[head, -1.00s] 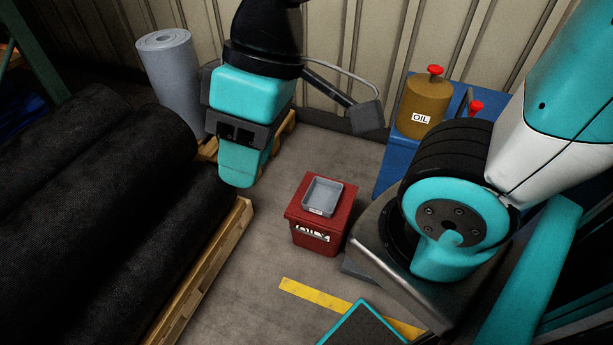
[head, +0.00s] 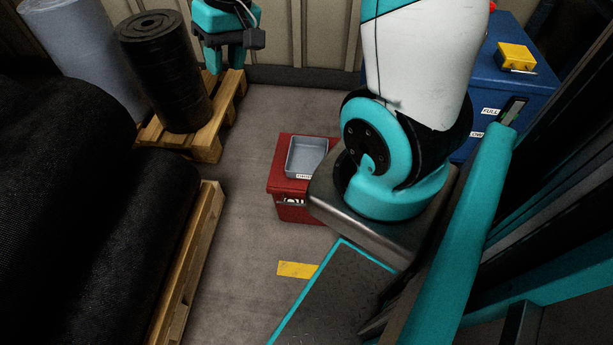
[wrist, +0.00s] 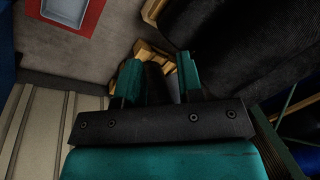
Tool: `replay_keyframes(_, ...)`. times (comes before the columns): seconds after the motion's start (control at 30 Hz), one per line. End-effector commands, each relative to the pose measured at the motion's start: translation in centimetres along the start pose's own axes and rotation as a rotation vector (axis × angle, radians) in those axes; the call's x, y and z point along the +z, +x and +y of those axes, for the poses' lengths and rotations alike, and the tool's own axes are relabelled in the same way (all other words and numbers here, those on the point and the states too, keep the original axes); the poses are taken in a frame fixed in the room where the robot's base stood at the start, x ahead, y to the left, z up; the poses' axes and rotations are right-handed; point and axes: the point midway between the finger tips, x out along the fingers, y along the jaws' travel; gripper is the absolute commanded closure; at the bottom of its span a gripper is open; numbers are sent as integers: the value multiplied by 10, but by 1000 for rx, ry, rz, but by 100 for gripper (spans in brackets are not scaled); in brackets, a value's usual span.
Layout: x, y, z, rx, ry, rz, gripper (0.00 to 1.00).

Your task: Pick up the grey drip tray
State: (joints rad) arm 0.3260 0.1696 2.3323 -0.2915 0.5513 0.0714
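The grey drip tray (head: 307,157) is a shallow rectangular tray with a small white label on its front. It lies on top of a red lidded box (head: 287,208). In the wrist view the tray (wrist: 66,11) is at the top left edge, partly cut off, on the red box (wrist: 93,22). My gripper (head: 230,62) is up at the top of the head view, left of and well away from the tray. In the wrist view my gripper (wrist: 158,68) shows two teal fingers apart with nothing held between them.
A dark roll (head: 165,75) stands on a wooden pallet (head: 205,148) near my gripper. Big black rolls (head: 90,240) lie on another pallet at the left. A blue cabinet (head: 475,140) is at the right. The floor (head: 245,130) left of the red box is clear.

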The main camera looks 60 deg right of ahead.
Motion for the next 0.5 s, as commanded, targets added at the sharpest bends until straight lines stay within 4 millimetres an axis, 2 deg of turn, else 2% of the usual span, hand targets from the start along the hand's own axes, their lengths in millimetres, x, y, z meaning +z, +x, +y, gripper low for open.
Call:
replay_keyframes(0.03,-7,51,44,19,101,4,66)
replay_keyframes(0.17,-16,121,140,71,333,25,66)
replay_keyframes(0.2,-15,141,170,87,401,31,66)
replay_keyframes(0.3,-4,189,239,122,558,41,66)
replay_keyframes(0.4,12,226,294,150,686,47,66)
replay_keyframes(0.5,28,252,332,171,776,51,66)
